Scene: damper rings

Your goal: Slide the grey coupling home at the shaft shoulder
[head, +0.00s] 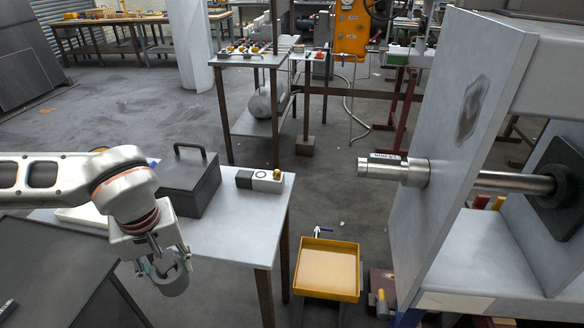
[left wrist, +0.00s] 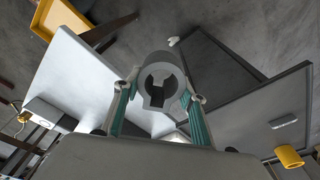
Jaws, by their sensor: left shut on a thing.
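The grey coupling (head: 172,284) is a thick ring held in my left gripper (head: 164,268), low at the left in the head view. In the left wrist view, the coupling (left wrist: 161,68) shows its keyhole-like bore between the teal finger pads of my left gripper (left wrist: 158,98). The steel shaft (head: 394,171) sticks out to the left from a large grey upright plate, with a small label on top. The coupling is well apart from the shaft, lower and to its left. My right gripper is not in view.
A yellow tray (head: 327,268) stands low between the table and the upright plate (head: 455,140). The space above the tray is clear.

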